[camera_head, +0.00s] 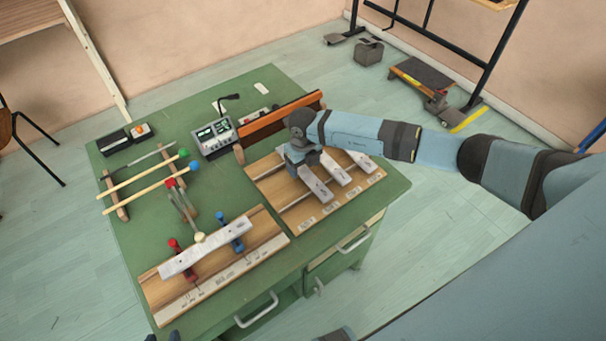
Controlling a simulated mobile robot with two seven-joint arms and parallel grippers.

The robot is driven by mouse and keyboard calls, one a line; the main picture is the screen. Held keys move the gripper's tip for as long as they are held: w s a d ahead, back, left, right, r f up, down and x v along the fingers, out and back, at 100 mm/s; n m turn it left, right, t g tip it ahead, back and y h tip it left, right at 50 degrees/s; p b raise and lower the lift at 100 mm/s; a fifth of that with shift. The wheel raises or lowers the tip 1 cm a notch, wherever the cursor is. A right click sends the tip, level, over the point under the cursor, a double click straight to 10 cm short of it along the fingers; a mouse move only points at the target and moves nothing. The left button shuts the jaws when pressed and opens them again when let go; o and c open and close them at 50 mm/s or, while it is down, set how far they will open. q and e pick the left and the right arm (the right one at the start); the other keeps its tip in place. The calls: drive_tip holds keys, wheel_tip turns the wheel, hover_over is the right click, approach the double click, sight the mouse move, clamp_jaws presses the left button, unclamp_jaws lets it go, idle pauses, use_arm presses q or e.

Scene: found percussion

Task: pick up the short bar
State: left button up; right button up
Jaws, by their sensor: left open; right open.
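Three pale grey bars lie side by side on a wooden board at the right of the green table: a left bar (316,184), a middle bar (338,171) and a right bar (364,162). Their far ends are partly hidden by my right arm, so I cannot tell surely which is the short bar. My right gripper (302,164) is open and points down at the far end of the left bar; whether it touches is hidden. My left gripper (162,338) is open, with only dark tips showing at the bottom edge.
Another pale bar (205,249) rests on a wooden stand (222,271) at the front left. Mallets (150,177) lie on a rack behind it. A meter box (214,137) and an upright wooden strip (268,120) stand behind the bars. Clear green tabletop (130,230) shows at the left.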

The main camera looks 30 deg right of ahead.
use_arm(q)
drive_tip(key=shift+f, duration=0.8)
use_arm(e)
drive_tip(key=shift+w+f, duration=0.1)
drive_tip(key=shift+f, duration=0.75)
drive_tip(key=shift+r, duration=0.1)
drive_tip(key=shift+c, duration=0.5)
use_arm(q)
drive_tip(key=shift+r, duration=0.15)
use_arm(e)
drive_tip(key=c, duration=1)
use_arm(q)
drive_tip(key=shift+r, duration=0.1)
